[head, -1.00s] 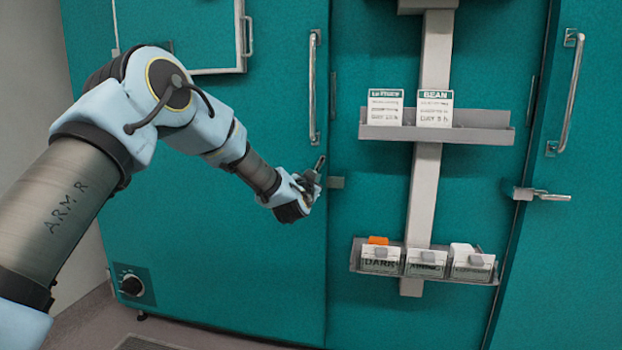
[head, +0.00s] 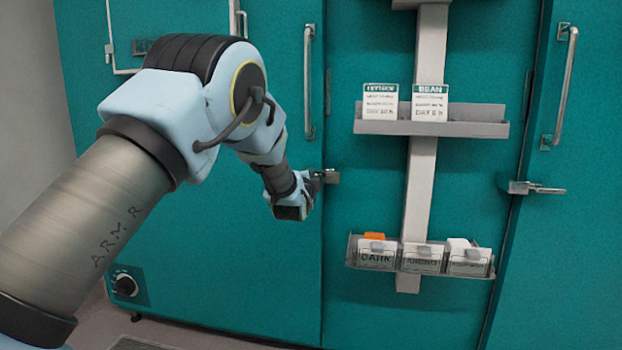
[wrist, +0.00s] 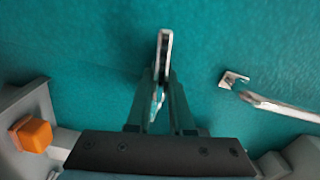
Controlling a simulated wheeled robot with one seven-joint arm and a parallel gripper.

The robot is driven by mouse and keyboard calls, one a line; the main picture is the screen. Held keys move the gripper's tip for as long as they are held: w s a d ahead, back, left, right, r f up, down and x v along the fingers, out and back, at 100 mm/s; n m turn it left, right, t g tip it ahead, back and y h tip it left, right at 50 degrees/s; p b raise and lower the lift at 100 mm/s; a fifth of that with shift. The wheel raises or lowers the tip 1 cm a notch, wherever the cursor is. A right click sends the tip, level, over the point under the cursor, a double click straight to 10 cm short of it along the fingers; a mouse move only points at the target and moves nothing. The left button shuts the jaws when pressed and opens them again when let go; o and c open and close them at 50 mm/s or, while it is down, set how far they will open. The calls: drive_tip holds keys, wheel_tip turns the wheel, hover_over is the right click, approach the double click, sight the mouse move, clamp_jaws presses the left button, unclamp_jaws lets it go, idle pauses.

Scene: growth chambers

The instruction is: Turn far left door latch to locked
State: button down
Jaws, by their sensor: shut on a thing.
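The left door's metal latch (head: 329,177) is at the door's right edge, partly hidden by my gripper (head: 314,183). Its visible end lies about level, pointing right across the door seam. In the wrist view my gripper (wrist: 155,100) has its fingers closed around the narrow pale latch lever (wrist: 164,45), whose end sticks out past the fingertips. The left door (head: 235,250) looks closed, flush with the panel beside it.
A vertical bar handle (head: 309,82) is above the latch. It also shows in the wrist view (wrist: 280,107). A card shelf (head: 430,128) and a lower card holder (head: 420,270) project right of the latch. The right door has its own latch (head: 535,188), lying level.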

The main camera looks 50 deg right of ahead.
drive_tip(key=shift+f+m, duration=0.2)
drive_tip(key=shift+m, duration=0.9)
drive_tip(key=c, duration=0.8)
unclamp_jaws()
drive_tip(key=v, duration=1.1)
drive_tip(key=shift+b, duration=0.35)
drive_tip(key=shift+w+f, duration=0.1)
drive_tip(key=shift+w, duration=0.05)
